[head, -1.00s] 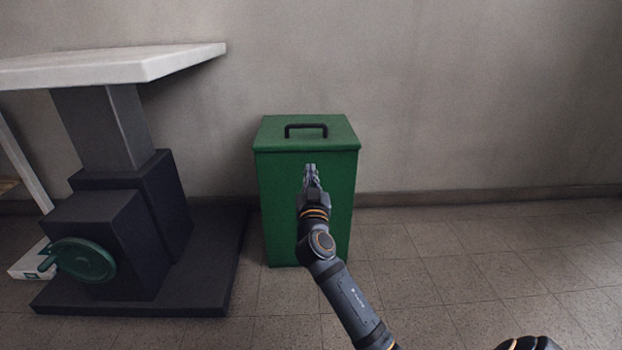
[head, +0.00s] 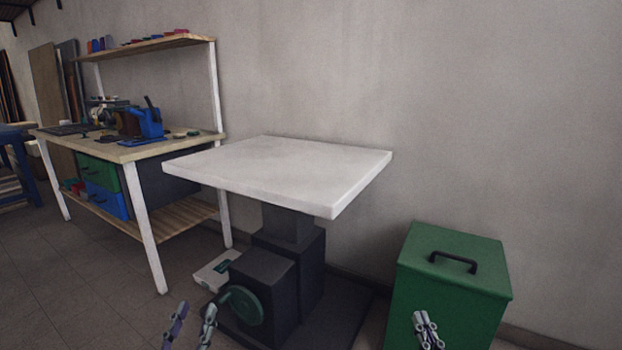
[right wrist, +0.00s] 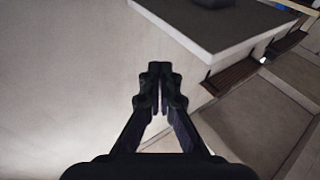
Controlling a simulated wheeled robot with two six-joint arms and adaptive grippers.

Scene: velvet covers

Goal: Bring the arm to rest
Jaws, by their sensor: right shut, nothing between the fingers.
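My right gripper (head: 427,330) shows at the bottom right of the head view, in front of the green lidded bin (head: 455,270). Its fingers are together with nothing between them. In the right wrist view its dark fingers (right wrist: 160,75) also meet, empty. My left gripper (head: 193,322) shows at the bottom left of the head view, in front of the dark pedestal of the white-topped table. Its two fingers stand apart and it looks empty. Most of both arms is below the picture.
The white-topped table (head: 280,165) stands mid-view on a dark pedestal with a green handwheel (head: 242,306). A workbench (head: 135,148) with tools and a shelf is to the left. A pale box (head: 214,270) lies on the floor between them. Floor at lower left is clear.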

